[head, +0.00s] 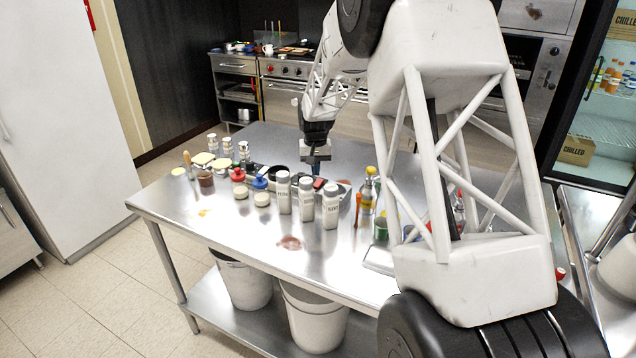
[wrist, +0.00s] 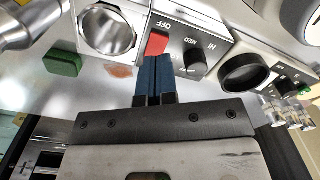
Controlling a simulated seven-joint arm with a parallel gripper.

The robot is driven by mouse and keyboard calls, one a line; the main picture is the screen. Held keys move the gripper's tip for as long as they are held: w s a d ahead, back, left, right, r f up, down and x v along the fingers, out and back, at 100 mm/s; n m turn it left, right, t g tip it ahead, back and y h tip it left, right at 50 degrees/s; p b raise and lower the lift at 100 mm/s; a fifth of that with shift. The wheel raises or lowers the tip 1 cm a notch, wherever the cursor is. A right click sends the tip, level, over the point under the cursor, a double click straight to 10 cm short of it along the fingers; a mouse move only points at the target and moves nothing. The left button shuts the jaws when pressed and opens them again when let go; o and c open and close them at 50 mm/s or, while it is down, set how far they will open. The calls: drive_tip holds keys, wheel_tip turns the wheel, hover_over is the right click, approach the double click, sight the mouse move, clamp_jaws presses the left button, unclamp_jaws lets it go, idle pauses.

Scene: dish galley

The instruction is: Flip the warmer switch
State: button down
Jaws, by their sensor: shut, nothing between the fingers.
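The warmer switch (wrist: 158,43) is a red rocker on a dark panel (wrist: 205,35) marked OFF, MED and HI in the wrist view. A black knob (wrist: 194,64) sits beside it. My gripper (wrist: 154,58) is shut and empty, its blue fingertips close to the near edge of the red switch. I cannot tell if they touch it. In the head view my gripper (head: 316,160) points down over the steel table, just above a small red part (head: 319,183) of the warmer. Bottles hide much of the warmer there.
White shaker bottles (head: 306,199) stand in front of the warmer. Red-topped (head: 239,176) and blue-topped (head: 260,184) containers are left of them, a yellow-capped bottle (head: 368,190) right. A green block (wrist: 62,64) lies near the warmer. The table's front left (head: 225,222) is mostly clear.

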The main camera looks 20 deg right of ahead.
drive_tip(key=shift+r, duration=1.35)
drive_tip(key=shift+s+r, duration=0.1)
drive_tip(key=s+a+r, duration=0.2)
drive_tip(key=s+r, duration=0.3)
drive_tip(key=s, duration=0.4)
drive_tip(key=s+a+r+n+t, duration=0.1)
drive_tip(key=s+a+r, duration=0.25)
drive_tip(key=s, duration=0.45)
drive_tip(key=s+a+r, duration=0.2)
drive_tip(key=s+r, duration=0.3)
drive_tip(key=s, duration=0.4)
drive_tip(key=s+a+f+n, duration=0.1)
drive_tip(key=s, duration=1.2)
drive_tip(key=s+a+f+t, duration=0.1)
drive_tip(key=s+a, duration=0.1)
drive_tip(key=s, duration=1.1)
drive_tip(key=shift+s+n+t, duration=0.3)
drive_tip(key=shift+s+n, duration=0.05)
drive_tip(key=shift+n, duration=0.05)
drive_tip(key=shift+a, duration=0.1)
